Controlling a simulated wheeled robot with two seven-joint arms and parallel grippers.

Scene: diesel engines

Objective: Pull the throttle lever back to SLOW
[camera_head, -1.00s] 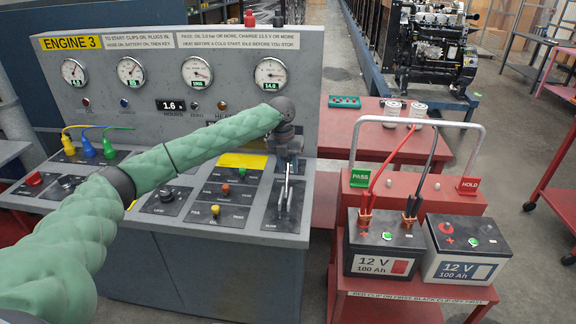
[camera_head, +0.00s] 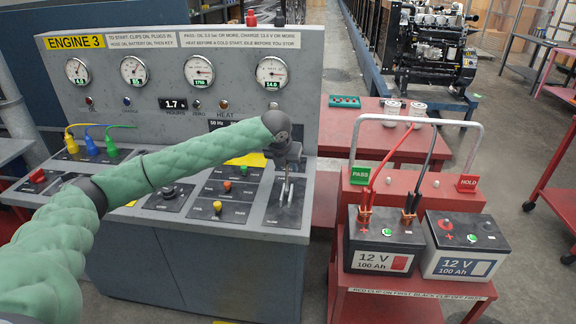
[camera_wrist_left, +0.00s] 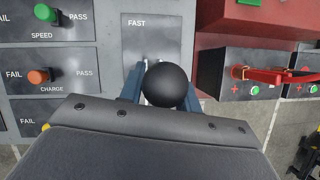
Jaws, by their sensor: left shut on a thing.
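The throttle lever's round black knob (camera_wrist_left: 167,85) shows in the left wrist view, between the blue fingers of my left gripper. In the head view my left gripper (camera_head: 287,180) points down over the throttle plate (camera_head: 272,216) at the right end of the console and is shut on the lever. The knob is hidden there by the gripper. The FAST label (camera_wrist_left: 137,22) is readable on the plate beyond the knob in the wrist view. The plate's near end is covered by the gripper body in that view. My right gripper is not in view.
Pass/fail switches with green (camera_wrist_left: 45,13) and orange (camera_wrist_left: 38,76) knobs sit left of the throttle plate. A red cart (camera_head: 410,300) with two batteries and clipped cables stands close to the right. Gauges line the console's upright panel (camera_head: 200,125).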

